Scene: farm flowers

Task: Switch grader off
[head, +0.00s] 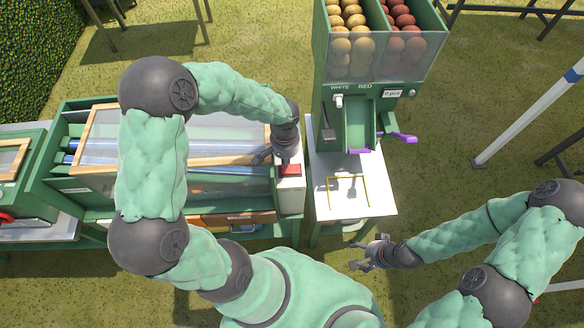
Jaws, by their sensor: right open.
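The grader (60,160) is a long green machine at the left, with blue rollers under a clear, wood-framed cover. A pale control box (291,197) stands at its right end, with a red switch (291,170) on top. My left gripper (264,158) is just above and beside the red switch, pointing down, and partly covers the box's top. I cannot tell whether it touches the switch or how its fingers are set. My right gripper (360,258) is open and empty, low in front of the white table.
A green dispenser (332,80) with white and red round produce stands on the white table (385,200), with a purple lever (402,138) at its right. A yellow outline marks the tabletop. Grass is open at the right, near a pale slanted pole (520,120).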

